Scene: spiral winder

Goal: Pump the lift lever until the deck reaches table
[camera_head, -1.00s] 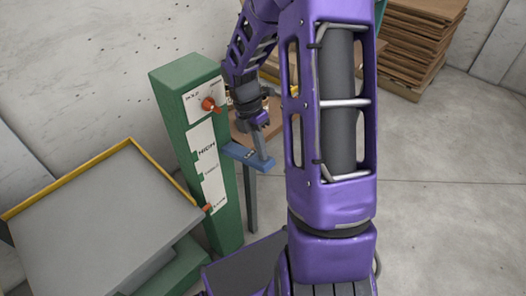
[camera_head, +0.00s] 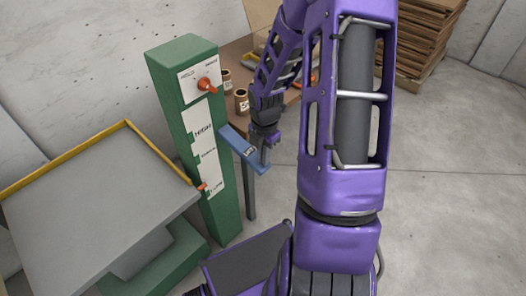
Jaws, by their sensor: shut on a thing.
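A green lift column (camera_head: 222,210) stands left of my arm. It carries a white scale with HIGH on its upper part and an orange pointer (camera_head: 202,187) near its bottom. The grey deck (camera_head: 95,225) with yellow edge rails lies low at the left, roughly level with the pointer. The blue lever (camera_head: 236,143) sticks out from the column's right side and slopes down to the right. My gripper (camera_head: 264,155) is shut on its outer end, and the fingertips are partly hard to make out.
An orange knob (camera_head: 206,84) sits near HOLD on the column's upper panel. A wooden bench (camera_head: 236,52) with brown spools (camera_head: 241,100) stands behind. Stacked brown boards (camera_head: 425,40) are at the back right. Open floor (camera_head: 450,200) lies to the right.

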